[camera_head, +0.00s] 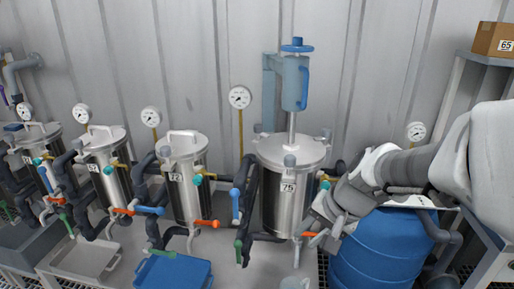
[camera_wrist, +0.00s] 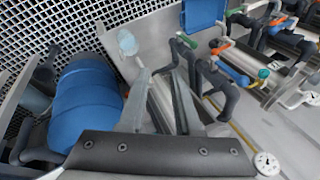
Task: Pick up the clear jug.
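The clear jug (camera_head: 295,284) is cut off by the bottom edge of the head view, on the grey bench below vessel 75. In the wrist view, what looks like the same jug (camera_wrist: 128,42) is a small pale, see-through shape on the metal surface, beyond my fingers and slightly left. My gripper (camera_wrist: 162,75) has its two grey fingers apart with nothing held between them. It is short of the jug and not touching it. In the head view my fingers are not clearly visible among the pipes.
Steel vessel 75 (camera_head: 289,190) stands behind the jug, with pipes and coloured valve handles in front. A large blue drum (camera_head: 380,255) is below my arm; it also shows in the wrist view (camera_wrist: 86,105). A blue tray (camera_head: 172,272) lies left of the jug.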

